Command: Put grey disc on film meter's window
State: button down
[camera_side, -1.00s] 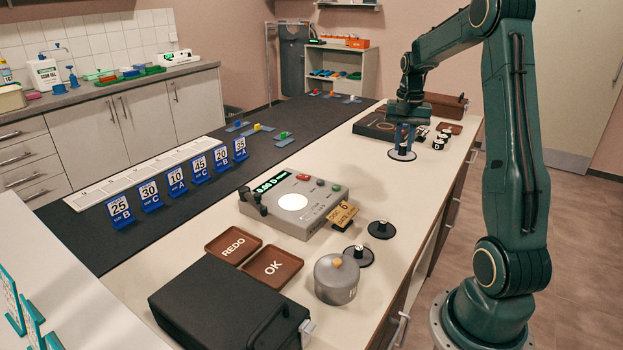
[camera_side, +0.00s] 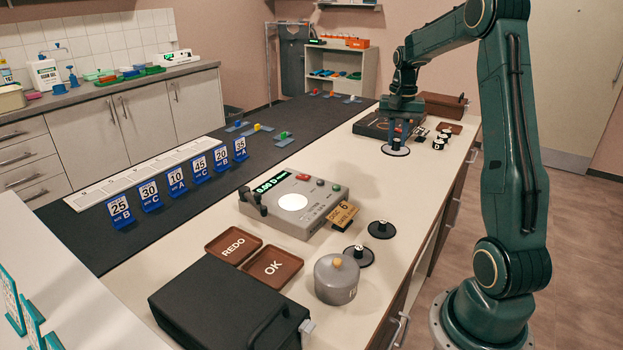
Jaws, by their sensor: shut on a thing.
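The film meter (camera_side: 318,205) is a grey box with a green-lit display, and its round white window (camera_side: 293,202) glows with nothing on it. My gripper (camera_side: 398,138) is over the far part of the light worktop, pointing down, shut on the grey disc (camera_side: 395,151). The disc is flat and round and sits level under the fingers, well behind and to the right of the meter. The fingers hide part of its top. I cannot tell how far it is above the worktop.
REDO (camera_side: 233,245) and OK (camera_side: 273,267) trays and a lidded grey pot (camera_side: 336,279) are in front. A dark case (camera_side: 374,126) stands behind my gripper.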

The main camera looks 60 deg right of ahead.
jog(key=w+a+r, duration=0.2)
jog(key=w+a, duration=0.6)
jog(key=w, duration=0.3)
jog(key=w+a+r+m, duration=0.1)
jog(key=w+a+r, duration=0.2)
jog(key=w+a, duration=0.6)
jog(key=shift+w, duration=1.2)
jog(key=shift+f, duration=0.15)
notch_tip(320, 180, down, 20)
jog(key=shift+r, duration=0.1)
jog(key=c, duration=1.3)
grip_release()
